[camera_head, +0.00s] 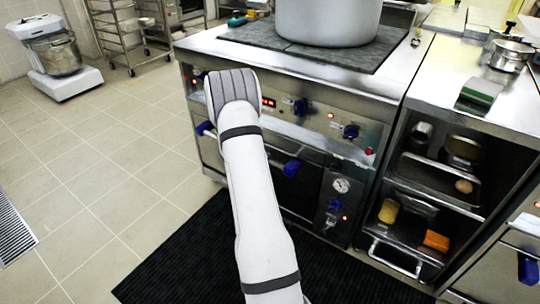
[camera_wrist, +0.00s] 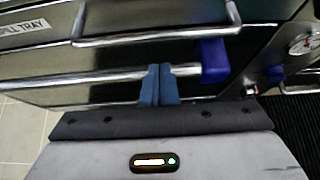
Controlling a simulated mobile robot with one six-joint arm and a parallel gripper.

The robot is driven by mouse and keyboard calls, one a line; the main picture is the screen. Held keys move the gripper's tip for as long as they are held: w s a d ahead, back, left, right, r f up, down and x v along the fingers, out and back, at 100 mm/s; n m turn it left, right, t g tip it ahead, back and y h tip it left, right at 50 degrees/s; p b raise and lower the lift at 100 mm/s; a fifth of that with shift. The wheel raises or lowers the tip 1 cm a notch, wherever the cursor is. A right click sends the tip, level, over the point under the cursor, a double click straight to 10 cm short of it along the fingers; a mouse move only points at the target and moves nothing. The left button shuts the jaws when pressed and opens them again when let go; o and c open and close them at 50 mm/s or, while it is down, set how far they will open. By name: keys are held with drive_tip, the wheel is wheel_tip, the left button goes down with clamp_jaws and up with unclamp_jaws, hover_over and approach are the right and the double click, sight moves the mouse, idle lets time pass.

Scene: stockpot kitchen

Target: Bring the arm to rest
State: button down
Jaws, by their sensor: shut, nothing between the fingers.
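My gripper (camera_wrist: 159,85) shows in the wrist view as two blue fingers pressed together, with nothing between them. The fingers appear in front of the stove's metal handle bar (camera_wrist: 110,76); I cannot tell whether they touch it. A blue end piece (camera_wrist: 213,60) of that bar is just to their right. In the head view my arm reaches forward to the front of the stove (camera_head: 300,82), and its bent upper part hides the gripper.
A large pot (camera_head: 328,22) stands on the stove top. To the right, an open shelf unit (camera_head: 430,180) holds food and containers, with a small pot (camera_head: 510,54) on top. A dark mat (camera_head: 190,255) lies before the stove.

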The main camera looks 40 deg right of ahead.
drive_tip(key=shift+d+r+p+v, duration=0.1)
drive_tip(key=shift+r+p+v, duration=0.05)
drive_tip(key=shift+v, duration=0.6)
drive_tip(key=shift+d+r+p+v, duration=0.1)
drive_tip(key=shift+r+p+v, duration=0.05)
drive_tip(key=shift+v, duration=0.6)
drive_tip(key=shift+r, duration=0.1)
drive_tip(key=s+a+r+m+g+y+p, duration=0.1)
drive_tip(key=s+a+r+m+p, duration=0.3)
drive_tip(key=r, duration=0.5)
drive_tip(key=s+a+r+m+y+p, duration=0.1)
drive_tip(key=s+a+r+m+p, duration=0.15)
drive_tip(key=a+r, duration=0.5)
drive_tip(key=s+a+r+m+g+y+p, duration=0.1)
drive_tip(key=s+a+r+m+p, duration=0.25)
drive_tip(key=r, duration=0.65)
drive_tip(key=s+a+r+m+y+p, duration=0.2)
drive_tip(key=s+a+r+m+p, duration=0.1)
drive_tip(key=a, duration=0.5)
drive_tip(key=s+a+r+m+t+y+p, duration=0.1)
drive_tip(key=s+a+r+m+y+p, duration=0.2)
drive_tip(key=s+a+r, duration=0.4)
drive_tip(key=s+a+r+m+t+y+p, duration=0.1)
drive_tip(key=s+a+r+m+y+p, duration=0.2)
drive_tip(key=a+r+p, duration=0.4)
drive_tip(key=s+a+r+m, duration=0.1)
drive_tip(key=s+a, duration=0.1)
drive_tip(key=shift+s+a+r+m, duration=0.15)
drive_tip(key=shift+a+m, duration=0.1)
drive_tip(key=shift+m, duration=0.05)
